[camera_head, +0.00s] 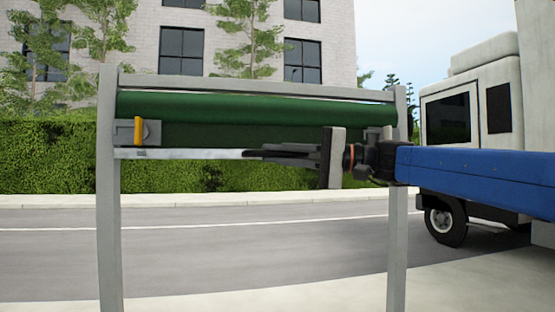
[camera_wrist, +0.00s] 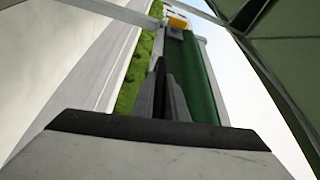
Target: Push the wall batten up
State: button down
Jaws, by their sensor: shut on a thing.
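The wall batten (camera_head: 185,154) is a thin pale grey bar running level below a green rolled sheet (camera_head: 240,108) between two grey posts. My gripper (camera_head: 255,153) reaches in from the right and is shut on the batten near the middle of its span. The batten's right part is hidden behind my gripper and wrist. In the wrist view, my dark fingers (camera_wrist: 161,68) point along the green sheet (camera_wrist: 195,80), close together at the batten. A yellow latch (camera_head: 138,131) on a grey bracket sits at the left post, just above the batten; it also shows in the wrist view (camera_wrist: 178,22).
The left post (camera_head: 109,200) and right post (camera_head: 397,240) stand upright, joined by a top rail (camera_head: 230,85). A white truck (camera_head: 480,100) stands at the right. Road, hedge and a building lie behind. The space below the batten is clear.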

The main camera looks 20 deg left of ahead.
jog(key=shift+r, duration=0.4)
jog(key=c, duration=1.8)
grip_release()
jog(key=shift+s+d, duration=0.1)
jog(key=shift+o, duration=0.2)
jog(key=shift+f, duration=0.1)
jog(key=shift+d, duration=0.25)
jog(key=w+d+f, duration=0.1)
jog(key=w+d, duration=0.2)
jog(key=d, duration=1.3)
jog(key=shift+d+f, duration=0.2)
jog(key=shift+d, duration=0.05)
